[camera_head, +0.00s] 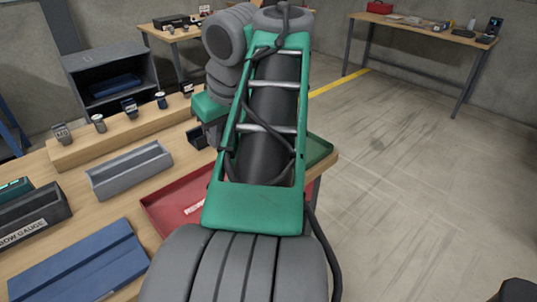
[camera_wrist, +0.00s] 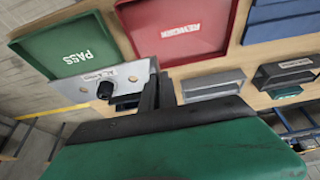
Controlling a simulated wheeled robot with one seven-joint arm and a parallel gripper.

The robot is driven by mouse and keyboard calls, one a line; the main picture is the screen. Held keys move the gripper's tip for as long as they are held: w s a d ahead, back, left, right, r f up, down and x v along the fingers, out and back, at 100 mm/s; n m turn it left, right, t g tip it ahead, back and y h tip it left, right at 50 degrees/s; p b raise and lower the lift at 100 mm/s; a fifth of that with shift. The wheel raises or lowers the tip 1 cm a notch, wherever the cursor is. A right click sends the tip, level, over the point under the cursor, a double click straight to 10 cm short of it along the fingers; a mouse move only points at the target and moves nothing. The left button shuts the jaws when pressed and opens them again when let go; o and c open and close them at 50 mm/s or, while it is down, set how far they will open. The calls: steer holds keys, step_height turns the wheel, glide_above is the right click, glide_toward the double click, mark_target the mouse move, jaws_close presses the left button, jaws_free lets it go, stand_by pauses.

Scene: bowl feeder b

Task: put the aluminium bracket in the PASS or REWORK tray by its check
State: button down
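The aluminium bracket (camera_wrist: 132,77) is a pale metal plate with a small label and a dark round part on it. My gripper (camera_wrist: 158,88) has its dark fingers close together at the bracket's right end and appears shut on it. The bracket hangs in front of the near edge of the green PASS tray (camera_wrist: 40,55), clear of its floor. The red REWORK tray (camera_wrist: 150,45) lies to the right. In the head view my arm hides my gripper and the bracket. There the REWORK tray (camera_head: 165,215) shows partly and the PASS tray (camera_head: 319,149) only at one corner.
On the wooden table (camera_head: 85,210) are a grey bin (camera_head: 130,172), a blue case (camera_head: 80,268) and a dark gauge box (camera_head: 35,215). Several small parts stand on a wooden ledge (camera_head: 110,140) behind.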

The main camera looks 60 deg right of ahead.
steer(key=d+f, duration=0.1)
steer(key=d, duration=0.1)
steer(key=d+f+b, duration=0.1)
steer(key=d, duration=0.2)
steer(key=s+d+f, duration=0.1)
steer(key=d, duration=0.1)
steer(key=shift+d+f+b, duration=0.15)
steer(key=shift+f+b, duration=0.15)
steer(key=shift+b, duration=0.05)
steer(key=d+f+b, duration=0.2)
steer(key=f, duration=0.1)
steer(key=d+f+b, duration=0.1)
steer(key=d+f, duration=0.1)
steer(key=f, duration=0.1)
steer(key=s+d+f+b, duration=0.1)
steer(key=d+f+b, duration=0.1)
steer(key=shift+f+b, duration=0.35)
steer(key=shift+f, duration=0.2)
steer(key=shift+f+b, duration=0.45)
steer(key=shift+f, duration=0.1)
steer(key=shift+a+f, duration=0.1)
steer(key=c, duration=2.1)
jaws_free()
